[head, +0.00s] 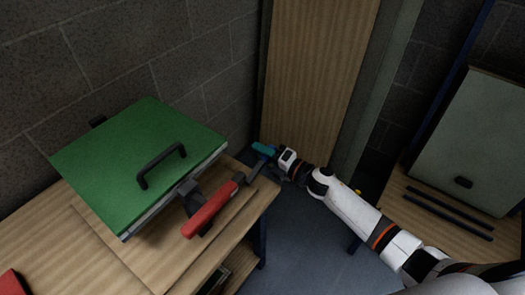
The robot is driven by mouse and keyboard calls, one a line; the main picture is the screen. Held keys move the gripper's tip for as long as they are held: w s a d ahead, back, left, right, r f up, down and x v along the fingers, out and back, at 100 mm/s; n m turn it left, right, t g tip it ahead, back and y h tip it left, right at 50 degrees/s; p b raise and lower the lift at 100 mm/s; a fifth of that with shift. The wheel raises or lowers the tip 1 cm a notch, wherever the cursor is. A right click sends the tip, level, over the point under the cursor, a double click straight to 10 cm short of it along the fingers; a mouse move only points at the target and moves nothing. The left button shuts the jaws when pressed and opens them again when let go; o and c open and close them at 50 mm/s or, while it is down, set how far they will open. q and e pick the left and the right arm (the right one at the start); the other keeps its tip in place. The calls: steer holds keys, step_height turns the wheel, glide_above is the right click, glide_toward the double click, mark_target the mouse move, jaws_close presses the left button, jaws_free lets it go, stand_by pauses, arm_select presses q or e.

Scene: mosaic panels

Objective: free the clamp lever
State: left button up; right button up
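A green panel (112,163) with a black handle (160,166) lies on a wooden bench (40,238). A clamp lever with a red grip (209,210) and a dark bracket (188,188) sits at the panel's right edge, its grip slanting towards the bench's front. My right gripper (262,162) is just past the bench's right corner, to the right of and beyond the red grip, apart from it. A small teal piece shows at its tip; I cannot tell whether it is part of the gripper or held. The finger gap is not clear. My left gripper is out of view.
A block wall (190,50) stands behind the bench, with a tall wooden board (318,70) to its right. A second wooden surface (408,214) at the right bears dark bars and a grey-green panel (475,140). A red thing (12,284) shows at lower left. Open floor (305,235) lies between.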

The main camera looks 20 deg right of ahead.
jaws_close()
